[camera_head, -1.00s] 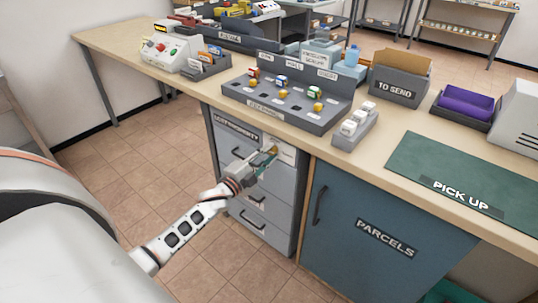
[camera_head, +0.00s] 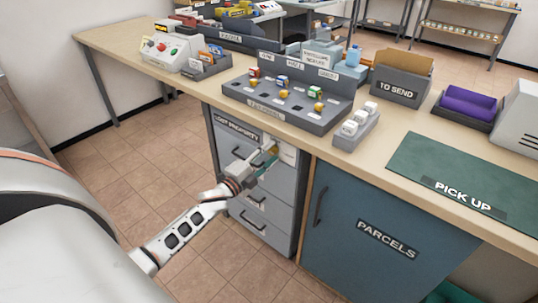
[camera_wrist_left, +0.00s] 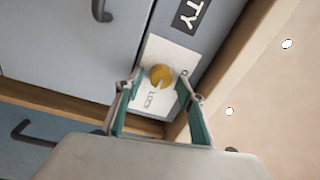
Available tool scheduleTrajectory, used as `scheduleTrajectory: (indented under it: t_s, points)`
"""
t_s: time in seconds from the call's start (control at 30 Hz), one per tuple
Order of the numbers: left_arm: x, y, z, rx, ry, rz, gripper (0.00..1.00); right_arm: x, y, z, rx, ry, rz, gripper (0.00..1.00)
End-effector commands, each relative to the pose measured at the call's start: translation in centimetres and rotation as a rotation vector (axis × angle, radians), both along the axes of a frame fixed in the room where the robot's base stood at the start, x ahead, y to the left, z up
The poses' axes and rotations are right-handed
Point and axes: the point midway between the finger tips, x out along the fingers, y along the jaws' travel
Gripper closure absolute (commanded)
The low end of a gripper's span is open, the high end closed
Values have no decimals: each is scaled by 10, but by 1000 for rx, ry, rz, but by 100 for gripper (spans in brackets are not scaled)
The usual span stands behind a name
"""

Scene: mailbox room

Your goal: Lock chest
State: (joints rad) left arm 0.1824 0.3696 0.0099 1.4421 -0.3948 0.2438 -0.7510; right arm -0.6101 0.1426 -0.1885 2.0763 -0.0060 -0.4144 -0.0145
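The chest is a grey drawer unit (camera_head: 262,205) labelled LOST PROPERTY under the counter. Its round yellow lock knob (camera_wrist_left: 161,76) sits on a white plate (camera_wrist_left: 168,55) at the upper right of the chest front; it also shows in the head view (camera_head: 273,149). A pale mark on the knob lies on the side facing the printed word LOCK. My left gripper (camera_wrist_left: 159,82) is open, its teal-padded fingers apart on either side of the knob in the wrist view. I cannot tell whether they touch it. My right gripper is in neither view.
A blue PARCELS cabinet (camera_head: 375,225) stands right of the chest. The counter (camera_head: 150,75) above holds a grey sorting rack (camera_head: 310,122), a TO SEND box (camera_head: 396,90) and a green PICK UP mat (camera_head: 445,165). Tiled floor left of the chest is clear.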

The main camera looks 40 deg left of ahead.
Motion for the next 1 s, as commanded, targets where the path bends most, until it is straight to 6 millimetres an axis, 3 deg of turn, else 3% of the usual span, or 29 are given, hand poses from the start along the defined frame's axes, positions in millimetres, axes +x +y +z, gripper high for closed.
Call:
scheduleTrajectory:
  t_s: [0.3, 0.47, 1.0]
  points:
    - [0, 1, 0, -2, 0, 1, 59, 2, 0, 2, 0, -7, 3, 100]
    - [-10, 1, -2, -2, 1, 1, 59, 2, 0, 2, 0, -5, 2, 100]
    - [-104, 9, -8, -1, 2, 1, 59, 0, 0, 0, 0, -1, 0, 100]
